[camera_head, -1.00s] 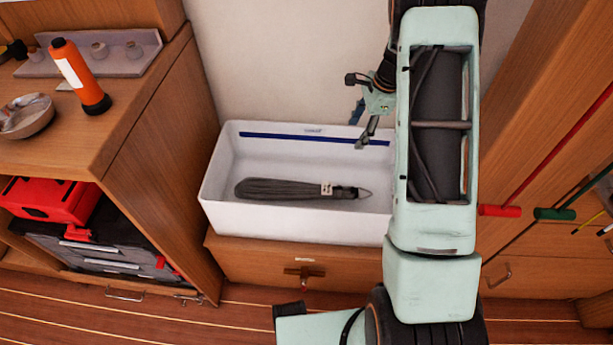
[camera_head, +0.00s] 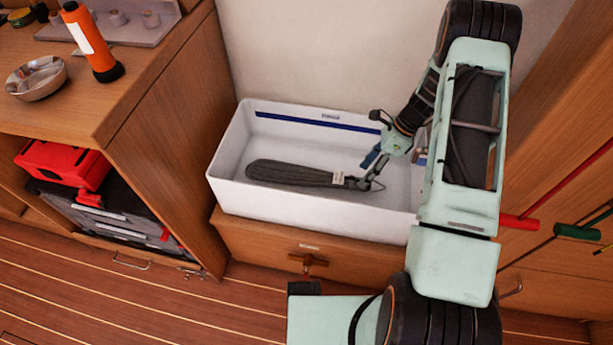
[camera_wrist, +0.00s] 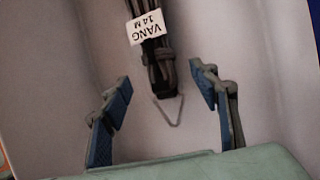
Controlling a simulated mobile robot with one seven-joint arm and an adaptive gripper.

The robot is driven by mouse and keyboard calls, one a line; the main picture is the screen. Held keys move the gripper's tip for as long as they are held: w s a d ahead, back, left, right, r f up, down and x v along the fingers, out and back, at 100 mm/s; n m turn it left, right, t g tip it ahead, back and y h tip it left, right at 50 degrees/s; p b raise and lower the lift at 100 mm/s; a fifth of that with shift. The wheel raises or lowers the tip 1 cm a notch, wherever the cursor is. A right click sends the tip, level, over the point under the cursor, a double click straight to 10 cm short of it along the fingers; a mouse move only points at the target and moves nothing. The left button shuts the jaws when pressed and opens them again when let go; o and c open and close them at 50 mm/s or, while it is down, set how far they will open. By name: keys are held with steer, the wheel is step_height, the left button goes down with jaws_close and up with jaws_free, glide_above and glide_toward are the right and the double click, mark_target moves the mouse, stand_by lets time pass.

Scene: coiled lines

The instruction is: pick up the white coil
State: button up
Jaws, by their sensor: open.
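A dark grey coil (camera_head: 290,173) lies lengthwise in a white bin (camera_head: 300,203); no white coil can be made out. A white tag reading "VANG 14M" wraps it near its right end, clear in the wrist view on the coil (camera_wrist: 160,50). My gripper (camera_head: 371,171) is down inside the bin at that tagged end. In the wrist view my gripper (camera_wrist: 163,88) is open, its blue-padded fingers apart on either side of the coil's end and thin wire loop. Neither finger visibly touches the coil. My arm hides the bin's right end.
The bin stands on a wooden drawer unit (camera_head: 285,248) against a pale wall. A wooden cabinet at left holds an orange flashlight (camera_head: 92,42) and a metal bowl (camera_head: 36,78). Red (camera_head: 519,222) and green (camera_head: 577,231) handles are at right.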

mark_target(355, 179)
steer(key=x, duration=0.2)
steer(key=b+x, duration=0.1)
steer(key=x, duration=0.1)
steer(key=shift+w+a+f, duration=0.1)
steer(key=shift+a+f, duration=0.1)
steer(key=shift+a, duration=0.35)
steer(key=shift+c, duration=0.5)
steer(key=shift+r, duration=0.1)
jaws_close()
